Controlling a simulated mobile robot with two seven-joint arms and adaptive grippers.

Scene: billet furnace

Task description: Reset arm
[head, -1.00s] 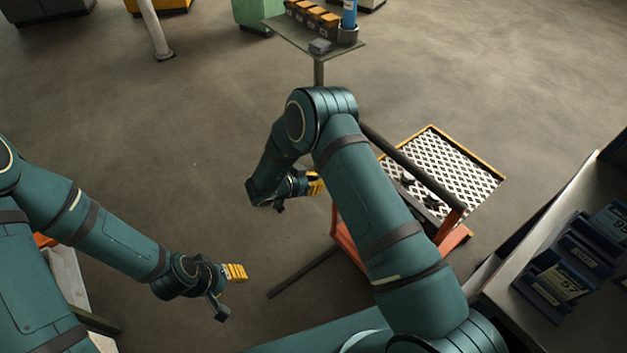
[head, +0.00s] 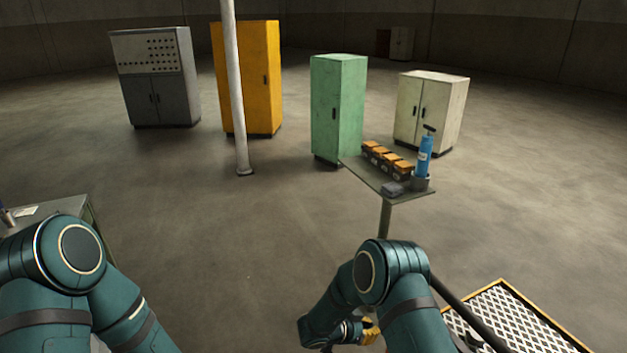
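My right gripper (head: 352,338) shows at the bottom of the head view, below my bent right arm. One finger with a yellow pad shows. The other finger, dark, is at the picture's lower edge, apart from the first, and nothing shows between them. My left arm is at the lower left, with its elbow raised and its forearm running out of the bottom of the picture. My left gripper is out of view.
A small stand (head: 387,196) holds several orange-topped boxes (head: 387,157) and a blue bottle (head: 424,158). A grated tray (head: 515,322) lies at lower right. Cabinets and a white post (head: 238,100) stand behind. A table (head: 62,207) is at left. The middle floor is open.

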